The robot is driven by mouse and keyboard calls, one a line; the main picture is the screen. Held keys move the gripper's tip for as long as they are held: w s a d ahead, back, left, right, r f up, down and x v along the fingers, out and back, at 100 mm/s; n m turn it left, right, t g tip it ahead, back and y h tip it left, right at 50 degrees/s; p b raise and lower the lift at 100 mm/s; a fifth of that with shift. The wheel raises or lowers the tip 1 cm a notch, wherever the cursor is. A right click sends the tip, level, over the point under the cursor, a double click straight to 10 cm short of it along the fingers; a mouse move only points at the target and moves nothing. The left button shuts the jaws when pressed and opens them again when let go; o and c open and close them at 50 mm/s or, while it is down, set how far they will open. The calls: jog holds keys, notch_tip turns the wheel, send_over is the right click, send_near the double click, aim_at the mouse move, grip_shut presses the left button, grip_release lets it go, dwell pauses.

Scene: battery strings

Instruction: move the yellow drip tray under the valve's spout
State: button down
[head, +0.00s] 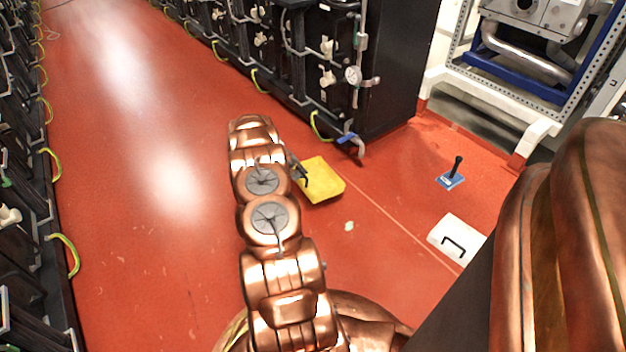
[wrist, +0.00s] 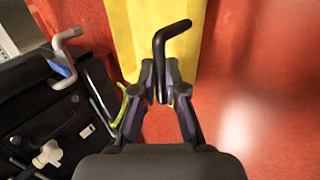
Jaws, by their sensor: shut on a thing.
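The yellow drip tray (head: 322,180) is on or close to the red floor in the head view, just left of and nearer than the valve's spout (head: 360,149). Its yellow surface (wrist: 150,30) fills the top middle of the wrist view. My gripper (wrist: 160,85) is shut on the tray's bent black handle (wrist: 160,50). In the head view my gripper (head: 299,171) is partly hidden by my arm at the tray's left edge.
A row of black battery cabinets (head: 290,60) runs along the back, with yellow-green cables (head: 318,125) at its foot. A blue block with a black stick (head: 451,178) and a white box with a black handle (head: 456,240) are on the floor at right. Open floor lies left.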

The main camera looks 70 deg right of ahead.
send_over(316, 188)
jog(key=w, duration=0.1)
jog(key=f, duration=0.3)
jog(key=shift+a+f+m, duration=0.1)
jog(key=shift+a+m, duration=0.2)
jog(key=shift+a, duration=0.1)
jog(key=shift+a+f+b, duration=0.1)
jog(key=shift+f+b, duration=0.05)
jog(key=shift+b, duration=0.35)
jog(key=shift+g, duration=0.4)
jog(key=shift+f+h+b, duration=0.1)
jog(key=shift+h+b, duration=0.3)
jog(key=shift+b, duration=0.05)
jog(key=shift+f, duration=1.55)
jog(key=shift+s+f+p, duration=0.1)
jog(key=shift+f+p, duration=0.2)
jog(key=shift+f, duration=0.4)
jog(key=c, duration=1.2)
grip_release()
jog(key=shift+o, duration=0.2)
